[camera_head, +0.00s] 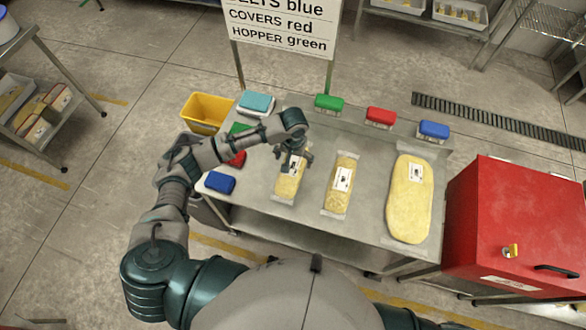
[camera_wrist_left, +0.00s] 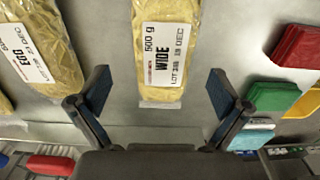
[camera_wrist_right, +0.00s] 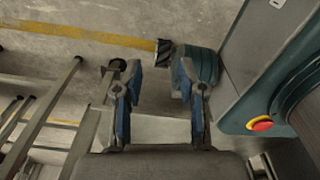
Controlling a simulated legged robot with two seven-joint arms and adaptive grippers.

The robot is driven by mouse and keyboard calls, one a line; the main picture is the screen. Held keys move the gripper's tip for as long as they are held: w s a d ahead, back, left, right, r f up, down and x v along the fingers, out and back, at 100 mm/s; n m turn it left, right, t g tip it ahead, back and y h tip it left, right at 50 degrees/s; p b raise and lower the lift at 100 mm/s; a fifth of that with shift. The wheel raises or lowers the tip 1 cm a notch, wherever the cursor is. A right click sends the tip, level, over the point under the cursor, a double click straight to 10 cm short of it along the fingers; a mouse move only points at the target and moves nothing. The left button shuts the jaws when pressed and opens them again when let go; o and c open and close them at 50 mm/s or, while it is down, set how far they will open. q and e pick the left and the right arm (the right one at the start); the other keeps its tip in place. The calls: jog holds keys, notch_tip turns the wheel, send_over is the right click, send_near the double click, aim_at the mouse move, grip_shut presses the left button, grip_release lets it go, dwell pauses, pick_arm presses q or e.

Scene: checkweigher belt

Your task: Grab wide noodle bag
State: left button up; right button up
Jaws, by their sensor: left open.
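The wide noodle bag (camera_head: 287,188) is a clear bag of yellow noodles with a white label, the leftmost of three bags on the steel table. In the left wrist view the bag (camera_wrist_left: 167,45) shows a label reading "500 g WIDE". My left gripper (camera_head: 294,160) is open over its far end. In the left wrist view the two fingers of the gripper (camera_wrist_left: 160,82) stand apart on either side of the bag's line, with nothing between them touching. My right gripper (camera_wrist_right: 158,85) is open and empty, seen only in the right wrist view, above the floor.
A second noodle bag (camera_head: 340,186) lies just right, and a large bag (camera_head: 410,198) further right. Blue (camera_head: 220,182), green (camera_head: 329,103) and red (camera_head: 380,117) blocks sit around the table edges. A yellow bin (camera_head: 205,110) stands left; a red cabinet (camera_head: 500,215) stands right.

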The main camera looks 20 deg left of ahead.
aim_at(292, 165)
pick_arm(q)
jog(key=shift+f, duration=1.25)
jog(key=f, duration=0.3)
jog(key=shift+w+a+f, duration=0.1)
jog(key=shift+a+f, duration=0.3)
jog(key=shift+f, duration=0.5)
jog(key=shift+d, duration=0.2)
jog(key=c, duration=1.3)
pick_arm(e)
jog(key=shift+d+f, duration=0.2)
